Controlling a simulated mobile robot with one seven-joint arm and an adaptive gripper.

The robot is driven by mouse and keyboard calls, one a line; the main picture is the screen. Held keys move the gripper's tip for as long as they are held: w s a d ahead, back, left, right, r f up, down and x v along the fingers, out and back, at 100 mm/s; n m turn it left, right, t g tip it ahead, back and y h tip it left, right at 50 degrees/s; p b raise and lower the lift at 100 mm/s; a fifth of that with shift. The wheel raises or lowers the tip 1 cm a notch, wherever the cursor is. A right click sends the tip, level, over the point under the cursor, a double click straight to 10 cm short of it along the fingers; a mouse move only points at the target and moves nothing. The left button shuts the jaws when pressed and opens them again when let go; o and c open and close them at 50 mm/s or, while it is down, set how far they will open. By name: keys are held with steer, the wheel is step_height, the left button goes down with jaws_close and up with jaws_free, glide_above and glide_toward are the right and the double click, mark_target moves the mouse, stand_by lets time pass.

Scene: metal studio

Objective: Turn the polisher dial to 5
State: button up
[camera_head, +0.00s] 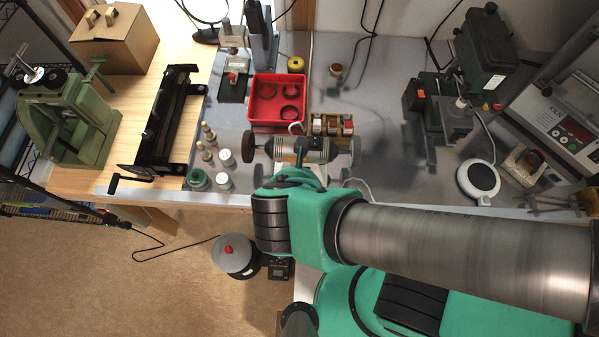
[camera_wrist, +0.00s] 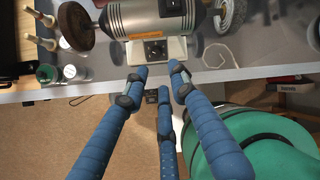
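The polisher (camera_head: 318,150) is a silver bench motor with a wheel at each end, standing at the front edge of the grey bench. In the wrist view its body (camera_wrist: 140,19) is at the top. Its dial (camera_wrist: 154,50) is on a dark plate on the front of the pale base; the setting is too small to read. My gripper (camera_wrist: 160,76) has three blue fingers, spread apart with nothing between them. The fingertips appear just below the dial in the picture; I see no clear contact. In the head view my wrist hides most of the gripper.
A red tray (camera_head: 255,117) is behind the polisher. Small bottles (camera_head: 207,138) and jars stand to its left, and a cord (camera_wrist: 222,52) lies to its right. A grey round device (camera_head: 236,255) is on the floor below.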

steer(key=shift+s+a+f+n, duration=0.15)
steer(key=shift+s+a+n, duration=0.25)
steer(key=shift+n, duration=0.4)
steer(key=shift+w+f, duration=0.1)
steer(key=shift+b+x, duration=2.45)
steer(key=shift+x, duration=4.35)
steer(key=shift+a, duration=0.1)
jaws_close()
